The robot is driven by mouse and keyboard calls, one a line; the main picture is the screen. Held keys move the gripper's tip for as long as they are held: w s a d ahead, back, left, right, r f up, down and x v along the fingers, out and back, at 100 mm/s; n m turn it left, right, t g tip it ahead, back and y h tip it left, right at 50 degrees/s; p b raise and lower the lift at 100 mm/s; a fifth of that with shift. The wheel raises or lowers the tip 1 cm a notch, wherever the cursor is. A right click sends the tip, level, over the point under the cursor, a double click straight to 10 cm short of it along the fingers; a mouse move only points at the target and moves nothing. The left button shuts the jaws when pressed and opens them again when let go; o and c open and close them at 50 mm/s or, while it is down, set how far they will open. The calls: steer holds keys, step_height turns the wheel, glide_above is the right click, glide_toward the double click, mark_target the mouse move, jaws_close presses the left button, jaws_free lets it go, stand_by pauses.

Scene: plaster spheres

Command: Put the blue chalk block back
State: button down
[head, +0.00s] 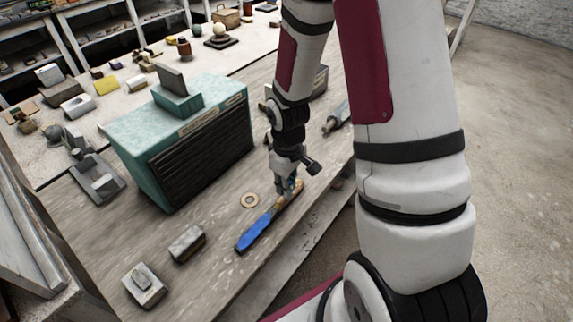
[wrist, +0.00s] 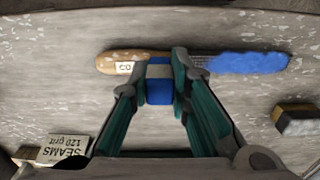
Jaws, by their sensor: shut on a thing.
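My gripper (head: 290,187) is low over the wooden bench, beside the wooden handle of a blue-ended tool. In the wrist view, my gripper (wrist: 162,75) is shut on the blue chalk block (wrist: 160,92), which has a pale grey band across its upper part. Behind the block lies the blue-ended tool (wrist: 248,63), with a wooden handle at left carrying a partly hidden label. The tool also shows in the head view (head: 254,233). I cannot tell whether the block touches the tool or the bench. The fingers mostly hide the block in the head view.
A teal cabinet (head: 135,131) with a dark slatted front stands left of my gripper. A box labelled "SEAMS 120 grit" (wrist: 63,149) shows in the wrist view.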

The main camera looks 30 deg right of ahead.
steer(key=shift+d+f, duration=0.1)
steer(key=shift+d, duration=0.1)
steer(key=w+d, duration=0.2)
steer(key=w, duration=0.2)
steer(key=w+d+f, duration=0.1)
steer(key=w+d, duration=0.2)
steer(key=w, duration=0.1)
steer(key=w+d, duration=0.2)
steer(key=w, duration=0.2)
steer(key=shift+w+d+f+p, duration=0.2)
steer(key=shift+w+d+p, duration=0.05)
steer(key=shift+w+p, duration=0.1)
steer(key=shift+w+d+f, duration=0.15)
steer(key=shift+w+f, duration=0.1)
steer(key=shift+f, duration=0.05)
steer(key=shift+f+p, duration=0.35)
steer(key=shift+f, duration=1.1)
steer(key=shift+f, duration=0.2)
steer(key=c, duration=1.5)
jaws_free()
steer(key=shift+r, duration=0.1)
